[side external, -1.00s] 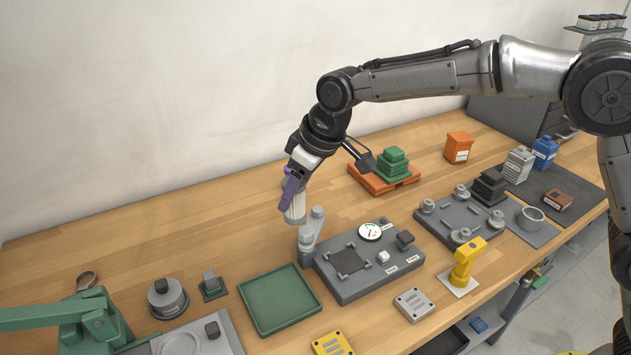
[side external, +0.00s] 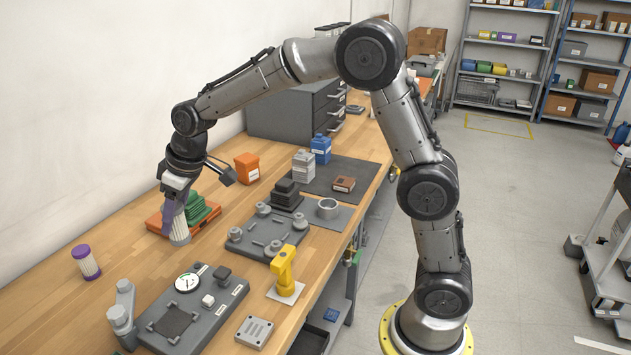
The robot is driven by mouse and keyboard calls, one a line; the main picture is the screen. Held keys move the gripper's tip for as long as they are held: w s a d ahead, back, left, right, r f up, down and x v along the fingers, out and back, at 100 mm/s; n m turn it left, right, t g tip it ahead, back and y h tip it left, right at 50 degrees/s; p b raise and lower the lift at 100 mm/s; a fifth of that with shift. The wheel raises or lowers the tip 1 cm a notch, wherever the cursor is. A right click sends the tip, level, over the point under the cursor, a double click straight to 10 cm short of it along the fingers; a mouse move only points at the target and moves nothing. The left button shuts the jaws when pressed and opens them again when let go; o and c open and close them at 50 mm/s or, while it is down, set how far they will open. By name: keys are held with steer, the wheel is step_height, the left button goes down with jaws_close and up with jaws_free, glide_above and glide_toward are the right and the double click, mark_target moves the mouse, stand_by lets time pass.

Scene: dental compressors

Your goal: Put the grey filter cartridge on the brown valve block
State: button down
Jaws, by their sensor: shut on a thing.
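My gripper (side external: 176,219) is shut on a pale grey, pleated cylinder, the grey filter cartridge (side external: 180,233). Its upper part is hidden between the purple fingers. It hangs upright beside the orange tray (side external: 157,222) that carries green stacked plates; I cannot tell how far it is above the table. The brown valve block (side external: 343,184) is a small brown box lying on the dark mat (side external: 361,174), to the right of and farther back than my gripper. Nothing rests on its top.
A purple-capped cartridge (side external: 86,262) stands at left. A grey fixture plate (side external: 266,233), black stacked block (side external: 287,194) and grey ribbed container (side external: 303,166) lie between my gripper and the valve block.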

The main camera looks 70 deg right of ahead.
steer(key=s+d+r+m+h, duration=0.1)
steer(key=s+d+m, duration=0.3)
steer(key=d, duration=0.8)
steer(key=s+d+r+m+h, duration=0.15)
steer(key=s+d, duration=0.35)
steer(key=d, duration=0.7)
steer(key=s+d+r+m+g+h, duration=0.15)
steer(key=s+d+m, duration=0.55)
steer(key=s+d, duration=0.85)
glide_above(344, 181)
step_height(344, 181, down, 9)
steer(key=shift+d+f, duration=0.15)
steer(key=shift+f, duration=1.75)
steer(key=shift+f, duration=0.15)
steer(key=shift+c, duration=1.6)
jaws_free()
